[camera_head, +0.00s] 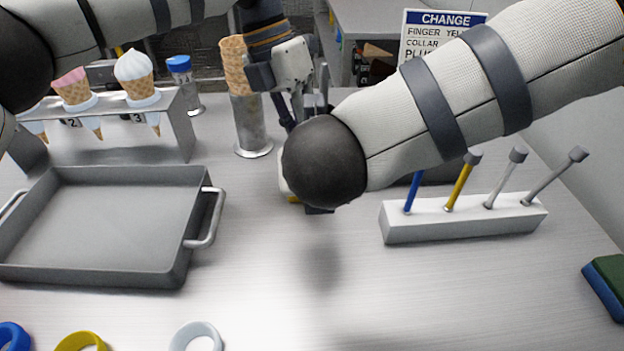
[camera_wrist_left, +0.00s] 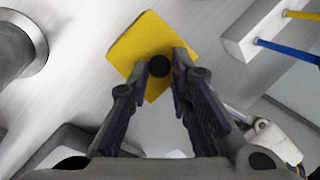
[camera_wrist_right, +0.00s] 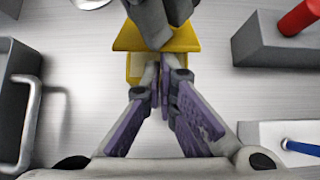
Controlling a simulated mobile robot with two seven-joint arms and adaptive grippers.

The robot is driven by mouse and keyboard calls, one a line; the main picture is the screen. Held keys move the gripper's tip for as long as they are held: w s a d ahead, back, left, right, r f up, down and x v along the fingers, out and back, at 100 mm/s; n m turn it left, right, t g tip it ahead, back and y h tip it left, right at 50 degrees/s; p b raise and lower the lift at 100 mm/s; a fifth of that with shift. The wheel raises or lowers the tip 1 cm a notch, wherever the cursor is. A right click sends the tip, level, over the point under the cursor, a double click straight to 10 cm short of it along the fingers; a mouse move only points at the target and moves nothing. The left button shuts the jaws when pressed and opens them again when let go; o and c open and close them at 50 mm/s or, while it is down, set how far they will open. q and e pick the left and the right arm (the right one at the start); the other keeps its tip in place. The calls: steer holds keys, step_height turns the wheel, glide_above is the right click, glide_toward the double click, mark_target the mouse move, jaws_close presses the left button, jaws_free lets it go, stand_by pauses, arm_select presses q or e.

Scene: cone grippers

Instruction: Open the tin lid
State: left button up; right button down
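The tin's yellow lid (camera_wrist_left: 152,35) shows from above in the left wrist view, with a round black knob (camera_wrist_left: 159,66). My left gripper (camera_wrist_left: 160,64) has its fingers close on both sides of this knob and appears shut on it. In the right wrist view, the yellow lid (camera_wrist_right: 185,40) sits over the pale and yellow tin (camera_wrist_right: 135,66). Whether a gap separates them is unclear. My right gripper (camera_wrist_right: 159,76) has its fingertips nearly together at the tin's near side. Whether something is between them is hidden. In the head view, my arm hides most of the tin.
A grey tray (camera_head: 95,218) with handles stands left, below an ice cream cone stand (camera_head: 130,135). A metal cup (camera_head: 250,125) holding cones is behind. A white block with coloured sticks (camera_head: 465,220) stands right. Several rings lie front left. The front centre is clear.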

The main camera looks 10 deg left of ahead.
arm_select(q)
steer(key=o, duration=0.3)
steer(key=shift+s+d+f, duration=0.1)
steer(key=shift+s+f, duration=0.05)
steer(key=shift+f, duration=0.05)
arm_select(e)
steer(key=shift+w+r, duration=0.2)
steer(key=shift+d+f, duration=0.1)
arm_select(q)
steer(key=shift+r, duration=0.1)
